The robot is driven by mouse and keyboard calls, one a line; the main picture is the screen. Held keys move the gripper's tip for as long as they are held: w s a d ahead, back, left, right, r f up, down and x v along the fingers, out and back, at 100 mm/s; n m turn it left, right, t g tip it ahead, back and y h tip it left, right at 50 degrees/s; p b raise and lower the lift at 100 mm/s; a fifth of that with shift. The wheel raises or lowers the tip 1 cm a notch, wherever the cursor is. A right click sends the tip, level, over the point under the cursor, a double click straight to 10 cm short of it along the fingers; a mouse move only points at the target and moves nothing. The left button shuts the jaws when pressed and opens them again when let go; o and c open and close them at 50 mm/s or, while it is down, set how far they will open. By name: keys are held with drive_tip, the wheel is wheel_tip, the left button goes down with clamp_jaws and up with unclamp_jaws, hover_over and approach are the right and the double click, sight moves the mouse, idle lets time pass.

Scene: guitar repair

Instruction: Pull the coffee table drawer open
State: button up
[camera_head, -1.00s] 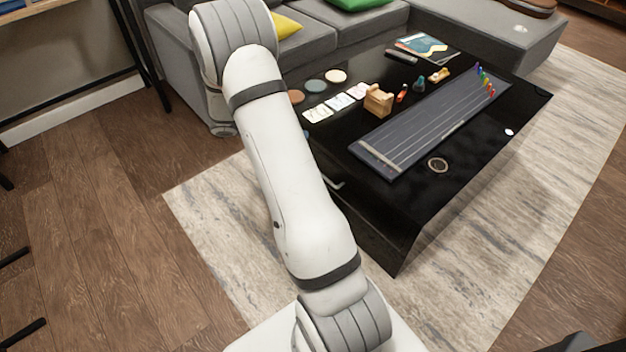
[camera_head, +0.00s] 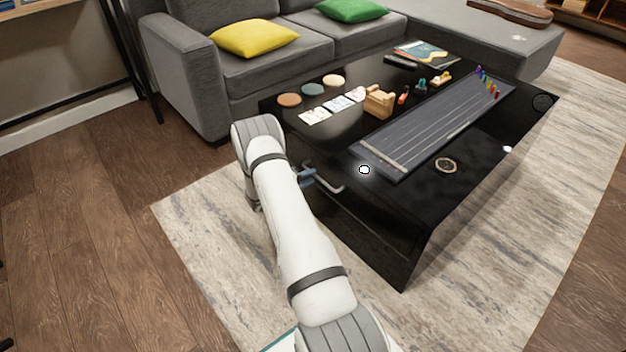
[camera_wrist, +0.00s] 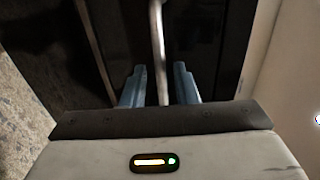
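The black coffee table (camera_head: 440,205) stands on a pale rug, with its drawer side facing my arm. The drawer handle (camera_head: 335,187), a silver bar, is on that side, and the drawer front looks flush with the table. My gripper (camera_head: 307,178) is at the handle, partly hidden behind my arm. In the wrist view, the two blue fingers of my gripper (camera_wrist: 160,88) are apart, with the handle bar (camera_wrist: 158,45) running between them. Gaps show between the bar and both fingers. The dark drawer front (camera_wrist: 125,35) lies just beyond the fingertips.
The tabletop holds a long dark board (camera_head: 430,130), a wooden block (camera_head: 379,101), cards (camera_head: 333,107), round coasters (camera_head: 290,100) and a dark ring (camera_head: 446,165). A grey sofa (camera_head: 185,85) stands behind. Wood floor (camera_head: 100,220) on the left is clear.

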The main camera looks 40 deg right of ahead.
drive_tip(key=shift+b+x, duration=0.4)
drive_tip(key=shift+x, duration=1.15)
drive_tip(key=shift+c, duration=0.4)
clamp_jaws()
